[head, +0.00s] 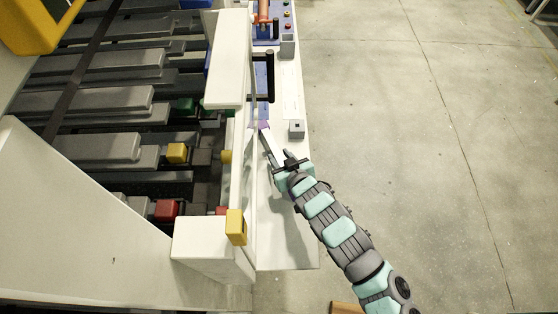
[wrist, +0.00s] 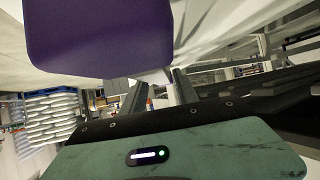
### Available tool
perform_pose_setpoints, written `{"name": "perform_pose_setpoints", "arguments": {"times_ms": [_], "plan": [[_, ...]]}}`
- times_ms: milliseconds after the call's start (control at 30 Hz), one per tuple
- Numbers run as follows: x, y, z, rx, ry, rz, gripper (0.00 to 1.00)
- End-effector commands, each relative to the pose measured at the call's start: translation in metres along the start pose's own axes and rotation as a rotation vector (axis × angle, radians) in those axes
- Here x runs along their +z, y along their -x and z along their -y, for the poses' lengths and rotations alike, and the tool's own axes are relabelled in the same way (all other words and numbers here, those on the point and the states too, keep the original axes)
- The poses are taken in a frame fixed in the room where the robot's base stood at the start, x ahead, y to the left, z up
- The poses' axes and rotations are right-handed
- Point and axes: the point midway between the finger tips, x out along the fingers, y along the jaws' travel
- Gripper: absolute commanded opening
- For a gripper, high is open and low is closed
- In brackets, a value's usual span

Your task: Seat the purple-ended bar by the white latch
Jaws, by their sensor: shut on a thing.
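My gripper (head: 282,163) is at the upper end of my arm, over the narrow pale ledge beside the machine. It is shut on the purple-ended bar (head: 273,145), whose pale length runs up and left from the jaws. Its purple end (head: 263,125) is at the ledge, just below a blue panel; I cannot tell whether it touches anything. In the wrist view a large purple block (wrist: 98,35) fills the upper left, above my dark fingers (wrist: 160,92). The place between the fingertips is partly unclear. I cannot pick out the white latch for certain.
The pale ledge (head: 290,240) carries blue panels (head: 262,75) with a dark handle, and small grey boxes (head: 297,129) on its right side. A white machine housing (head: 228,60) and a yellow block (head: 236,226) stand close on the left. Open floor (head: 440,150) lies right.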

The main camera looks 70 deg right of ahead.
Motion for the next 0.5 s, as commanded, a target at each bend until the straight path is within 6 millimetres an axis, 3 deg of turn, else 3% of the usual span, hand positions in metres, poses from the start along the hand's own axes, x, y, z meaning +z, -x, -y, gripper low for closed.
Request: {"name": "perform_pose_setpoints", "arguments": {"times_ms": [67, 433, 467, 500], "plan": [[0.0073, -0.0061, 0.0035, -0.002, 0.000, -0.004, 0.00], [0.0062, -0.0058, 0.0046, -0.002, 0.000, -0.002, 0.00], [0.0065, -0.0058, 0.0044, -0.002, 0.000, -0.002, 0.39], [0.0066, -0.0058, 0.0043, -0.002, 0.000, -0.002, 0.42]]}}
